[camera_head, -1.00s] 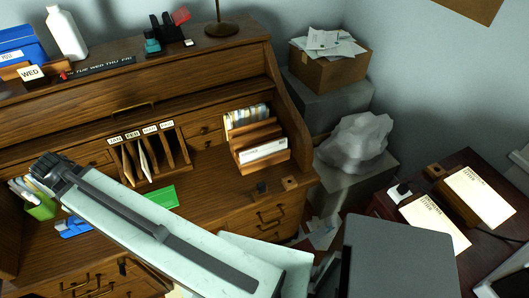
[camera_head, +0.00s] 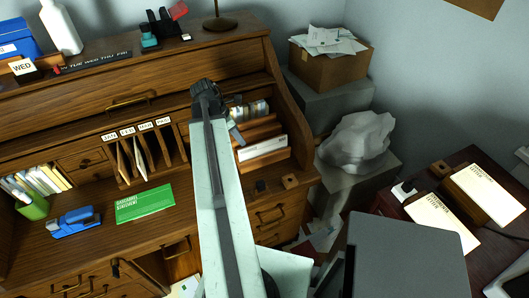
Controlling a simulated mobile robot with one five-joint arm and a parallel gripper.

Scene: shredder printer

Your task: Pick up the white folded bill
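A white folded paper (camera_head: 263,147), which looks like the bill, stands in the front slot of a wooden letter rack (camera_head: 262,160) at the right of the desk. Its lower part is hidden by the rack. My arm reaches up the middle of the view, and my gripper (camera_head: 236,133) is just left of the rack, near its upper left end. Most of the gripper is hidden behind the arm's end. I cannot tell whether its fingers are open or whether they touch the rack.
Other papers (camera_head: 248,111) stand in the rack's rear slot. A printer-like grey box (camera_head: 405,260) stands at the front right.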

